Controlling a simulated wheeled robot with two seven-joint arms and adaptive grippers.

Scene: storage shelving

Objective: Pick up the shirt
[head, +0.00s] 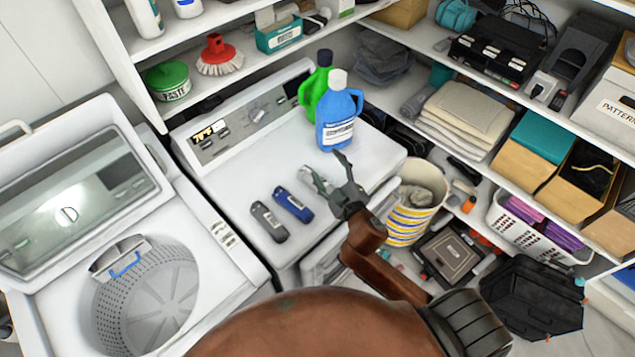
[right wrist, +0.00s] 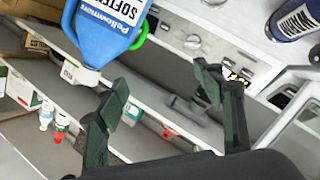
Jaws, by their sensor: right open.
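No garment is plainly a shirt. Grey cloth (head: 424,174) lies in a yellow-and-white striped basket (head: 408,222) right of the dryer, and I cannot tell what it is. A stack of folded beige cloth (head: 462,112) and a dark grey folded pile (head: 384,58) are on the shelves. My right gripper (head: 327,166) is open and empty above the front right of the dryer top, left of the basket. In the right wrist view its spread fingers (right wrist: 160,86) have nothing between them. My left gripper is not in view.
Blue (head: 338,118) and green (head: 316,86) bottles stand on the dryer top (head: 235,185). Several small items, including a dark blue one (head: 293,204), lie near its front. An open washer (head: 150,290) is at left. A black crate (head: 532,300) sits low at right.

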